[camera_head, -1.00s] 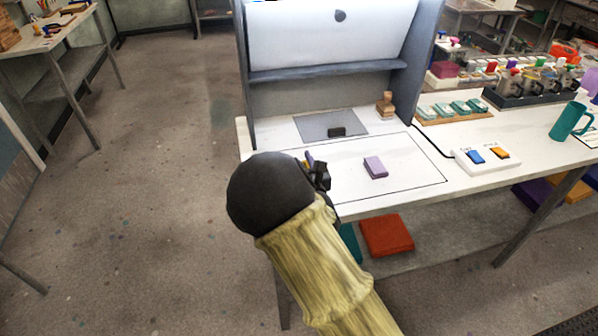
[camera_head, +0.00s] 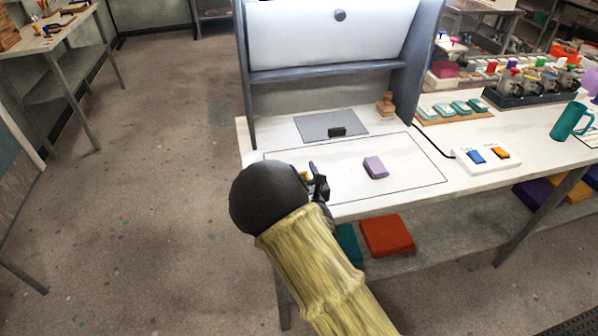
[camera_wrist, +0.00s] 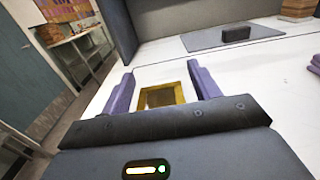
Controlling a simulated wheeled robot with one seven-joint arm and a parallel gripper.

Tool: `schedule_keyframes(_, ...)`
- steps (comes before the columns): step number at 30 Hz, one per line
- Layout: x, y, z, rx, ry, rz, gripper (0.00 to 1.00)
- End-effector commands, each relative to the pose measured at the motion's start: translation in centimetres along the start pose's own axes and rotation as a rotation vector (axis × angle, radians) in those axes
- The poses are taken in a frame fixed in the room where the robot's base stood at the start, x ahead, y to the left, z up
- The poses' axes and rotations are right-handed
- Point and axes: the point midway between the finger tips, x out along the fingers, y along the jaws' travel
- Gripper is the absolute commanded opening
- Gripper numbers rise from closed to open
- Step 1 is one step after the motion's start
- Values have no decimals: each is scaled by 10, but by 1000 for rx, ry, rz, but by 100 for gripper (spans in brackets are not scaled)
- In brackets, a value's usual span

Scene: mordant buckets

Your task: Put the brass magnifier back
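The brass magnifier is a small square brass-yellow frame with a darker middle (camera_wrist: 161,97). In the wrist view it shows between the two purple fingers of my gripper (camera_wrist: 163,85), with a narrow gap on each side. I cannot tell its height above the white table. My gripper is open. In the head view my gripper (camera_head: 316,180) is over the table's front left part. A bit of yellow, likely the magnifier (camera_head: 305,176), shows beside the fingers, mostly hidden by my wrist.
A purple block (camera_head: 375,167) lies right of my gripper inside a thin black outline. Behind are a grey mat (camera_head: 318,125) with a dark block (camera_head: 337,132), and a wooden stamp (camera_head: 385,104). A grey-framed booth (camera_head: 330,76) stands at the back. A switch box (camera_head: 487,160) sits right.

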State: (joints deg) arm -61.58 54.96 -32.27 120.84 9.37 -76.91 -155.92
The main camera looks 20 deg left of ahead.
Motion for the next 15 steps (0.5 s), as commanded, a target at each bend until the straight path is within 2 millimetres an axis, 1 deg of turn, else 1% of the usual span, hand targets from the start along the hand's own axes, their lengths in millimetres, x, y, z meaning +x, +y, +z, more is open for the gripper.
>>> schedule_keyframes(6,0,0,1,0,0,0,61)
schedule_keyframes(9,0,0,4,0,0,-1,61)
schedule_keyframes(11,-4,0,2,0,1,0,61)
schedule_keyframes(15,-20,0,1,-1,2,0,61)
